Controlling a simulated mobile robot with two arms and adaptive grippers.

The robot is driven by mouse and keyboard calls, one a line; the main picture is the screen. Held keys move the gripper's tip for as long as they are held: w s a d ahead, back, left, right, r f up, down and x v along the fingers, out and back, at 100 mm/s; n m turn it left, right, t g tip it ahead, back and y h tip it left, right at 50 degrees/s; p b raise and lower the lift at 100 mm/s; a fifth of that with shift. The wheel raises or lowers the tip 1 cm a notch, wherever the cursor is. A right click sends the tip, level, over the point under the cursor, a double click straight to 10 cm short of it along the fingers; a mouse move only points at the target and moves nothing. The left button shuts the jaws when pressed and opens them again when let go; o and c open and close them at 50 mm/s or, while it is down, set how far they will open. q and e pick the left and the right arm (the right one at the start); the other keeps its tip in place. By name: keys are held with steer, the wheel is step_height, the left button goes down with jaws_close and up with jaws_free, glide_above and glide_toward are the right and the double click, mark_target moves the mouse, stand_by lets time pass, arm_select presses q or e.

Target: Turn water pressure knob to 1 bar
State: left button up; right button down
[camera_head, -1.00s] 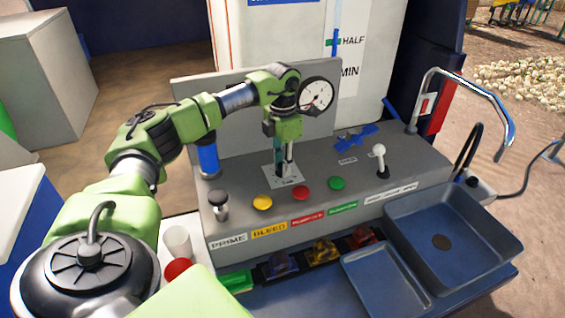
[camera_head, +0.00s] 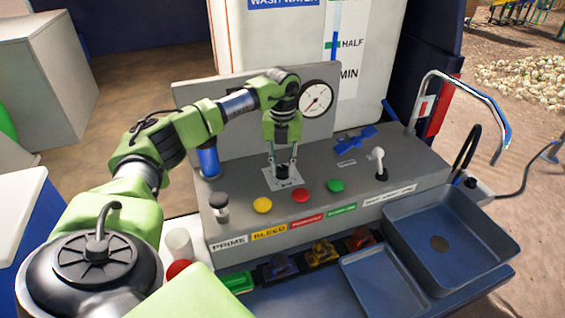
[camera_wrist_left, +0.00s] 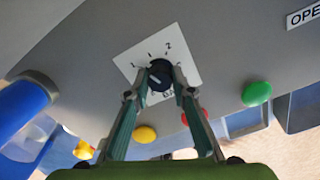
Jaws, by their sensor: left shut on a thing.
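The water pressure knob (camera_wrist_left: 159,75) is small, round and dark, with a pale line on its face. It sits on a white numbered plate (camera_wrist_left: 185,62), which also shows in the head view (camera_head: 271,183). My left gripper (camera_wrist_left: 161,72) points down over the plate, shut on the knob, with one finger on each side. In the head view my left gripper (camera_head: 282,176) partly hides the knob. A round white pressure gauge (camera_head: 316,98) stands on the back panel; its exact reading is too small to tell. My right gripper is not in view.
Yellow (camera_head: 262,205), red (camera_head: 301,195) and green (camera_head: 335,185) buttons line the front of the grey console. A dark-based lever (camera_head: 218,206) stands left, a white-handled lever (camera_head: 379,163) right. A blue cylinder (camera_head: 208,161) stands behind, a sink (camera_head: 455,235) at right.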

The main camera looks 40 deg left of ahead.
mark_target(282, 167)
arm_select(q)
steer(key=shift+w+r+n+p, duration=0.1)
steer(key=shift+n+p, duration=0.2)
steer(key=shift+n, duration=2)
steer(key=o, duration=1.1)
step_height(282, 167, up, 12)
